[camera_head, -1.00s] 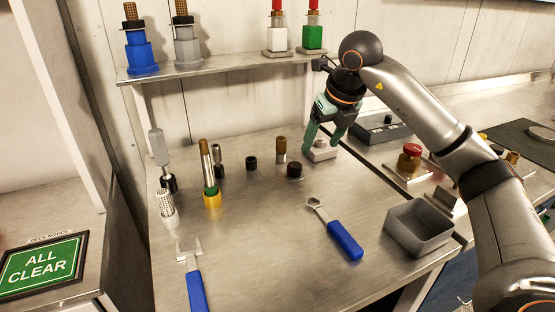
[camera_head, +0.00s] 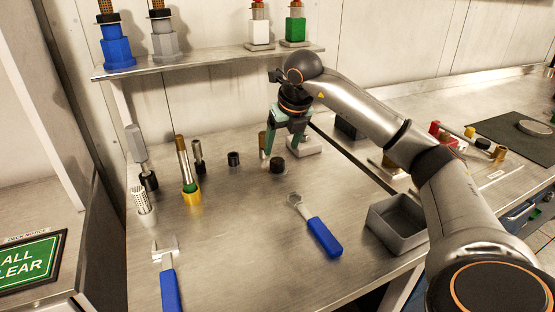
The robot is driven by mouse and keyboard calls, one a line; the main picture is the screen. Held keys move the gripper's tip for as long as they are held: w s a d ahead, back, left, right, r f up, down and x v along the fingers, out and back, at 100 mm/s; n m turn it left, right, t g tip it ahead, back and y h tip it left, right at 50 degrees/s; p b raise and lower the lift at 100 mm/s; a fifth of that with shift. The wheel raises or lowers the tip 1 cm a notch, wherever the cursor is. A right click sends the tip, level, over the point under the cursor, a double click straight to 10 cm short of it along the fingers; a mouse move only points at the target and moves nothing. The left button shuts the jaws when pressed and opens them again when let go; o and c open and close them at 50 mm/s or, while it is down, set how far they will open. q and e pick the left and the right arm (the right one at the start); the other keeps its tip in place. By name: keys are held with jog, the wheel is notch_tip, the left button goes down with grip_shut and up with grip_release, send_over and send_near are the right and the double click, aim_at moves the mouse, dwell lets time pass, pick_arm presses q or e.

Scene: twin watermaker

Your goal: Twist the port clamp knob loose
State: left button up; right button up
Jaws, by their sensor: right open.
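A short dark round knob (camera_head: 277,165) stands on the steel bench near its middle. Just behind it to the right is a pale block (camera_head: 304,146), its top partly hidden by my gripper. I cannot tell for sure which of the two carries the port clamp knob. My right gripper (camera_head: 282,153) is open and empty, pointing down with its green fingers apart above and behind the dark knob. Whether a finger touches anything is unclear. A brass-coloured post (camera_head: 262,143) stands close by the left finger. My left gripper is not in view.
Two blue-handled wrenches (camera_head: 325,238) (camera_head: 170,290) lie at the front. Upright tubes and tools (camera_head: 187,165) stand at left, with a black cap (camera_head: 234,159) between. A grey bin (camera_head: 397,223) is at right. A shelf (camera_head: 205,62) with coloured fittings runs behind.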

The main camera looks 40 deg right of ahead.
aim_at(278, 160)
jog(key=x, duration=0.6)
jog(key=shift+w, duration=0.1)
jog(key=shift+c, duration=0.2)
grip_shut()
